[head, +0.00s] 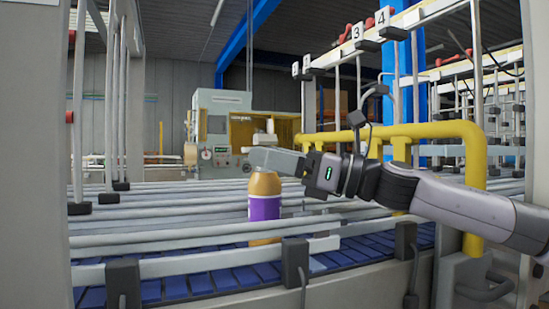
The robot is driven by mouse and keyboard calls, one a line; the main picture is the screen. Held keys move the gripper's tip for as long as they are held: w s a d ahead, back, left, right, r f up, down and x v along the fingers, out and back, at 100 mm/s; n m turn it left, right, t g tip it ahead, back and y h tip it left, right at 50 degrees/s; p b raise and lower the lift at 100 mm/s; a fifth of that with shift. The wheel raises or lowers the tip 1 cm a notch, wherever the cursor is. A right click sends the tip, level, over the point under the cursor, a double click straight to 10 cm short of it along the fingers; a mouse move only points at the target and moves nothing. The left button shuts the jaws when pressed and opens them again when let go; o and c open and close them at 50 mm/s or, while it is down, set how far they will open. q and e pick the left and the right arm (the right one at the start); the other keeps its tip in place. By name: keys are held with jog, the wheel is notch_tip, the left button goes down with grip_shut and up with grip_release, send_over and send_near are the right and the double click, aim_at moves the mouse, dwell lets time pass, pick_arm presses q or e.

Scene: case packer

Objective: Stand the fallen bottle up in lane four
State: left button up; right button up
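My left gripper is not in view.
Grey guide rails (150,240) run across the conveyor, with black clamps (295,262) on the front rail. A yellow tube frame (430,130) stands behind my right arm. Grey posts (40,150) rise at the left. A machine (222,130) stands at the back.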

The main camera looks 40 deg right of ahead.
jog(key=shift+r, duration=0.2)
jog(key=b+v, duration=0.9)
jog(key=v, duration=0.3)
dwell(0.8)
